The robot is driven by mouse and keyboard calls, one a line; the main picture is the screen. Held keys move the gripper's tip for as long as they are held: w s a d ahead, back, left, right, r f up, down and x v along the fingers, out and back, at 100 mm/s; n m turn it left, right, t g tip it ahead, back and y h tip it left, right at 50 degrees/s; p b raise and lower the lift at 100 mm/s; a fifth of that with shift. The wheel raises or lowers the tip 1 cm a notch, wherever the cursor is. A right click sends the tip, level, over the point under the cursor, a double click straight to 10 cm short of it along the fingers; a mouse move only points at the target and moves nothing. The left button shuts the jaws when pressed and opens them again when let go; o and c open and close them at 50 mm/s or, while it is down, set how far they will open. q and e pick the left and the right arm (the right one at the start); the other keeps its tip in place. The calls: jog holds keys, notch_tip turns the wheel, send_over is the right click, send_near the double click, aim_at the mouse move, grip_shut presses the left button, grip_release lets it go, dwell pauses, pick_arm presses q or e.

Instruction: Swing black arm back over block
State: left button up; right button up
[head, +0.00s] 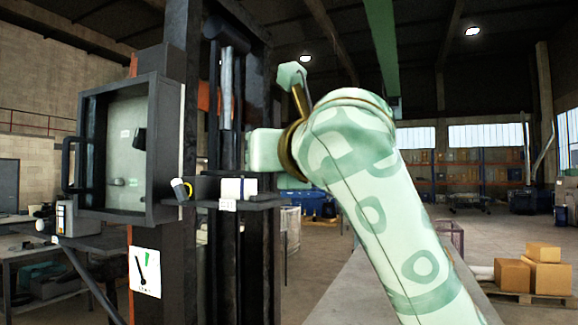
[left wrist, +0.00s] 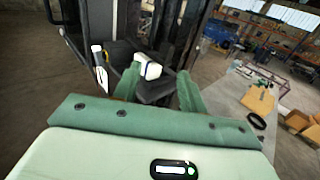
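A white block (head: 238,188) sits on a black ledge (head: 262,203) on the dark upright frame. It also shows beyond my fingers in the left wrist view (left wrist: 148,67). Beside it stands a small black piece with a yellow band and white end (head: 181,188). I cannot clearly tell which dark part is the black arm. A pale green patterned arm of mine reaches in from the lower right, its hand partly hidden. My left gripper (left wrist: 158,86) has its two green fingers apart, near the block, with nothing visibly gripped. My right gripper is not identifiable in view.
An open dark cabinet (head: 125,140) with a handle hangs on the frame's left. A grey bench (left wrist: 235,95) stands to the right, with an orange-tan item (left wrist: 258,98) and a black ring (left wrist: 256,120). Cardboard boxes (head: 543,268) sit on a pallet at right.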

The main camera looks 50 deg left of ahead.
pick_arm(q)
jog(key=b+v, duration=0.1)
jog(key=v, duration=0.5)
jog(key=shift+d, duration=0.2)
jog(key=shift+w, duration=0.15)
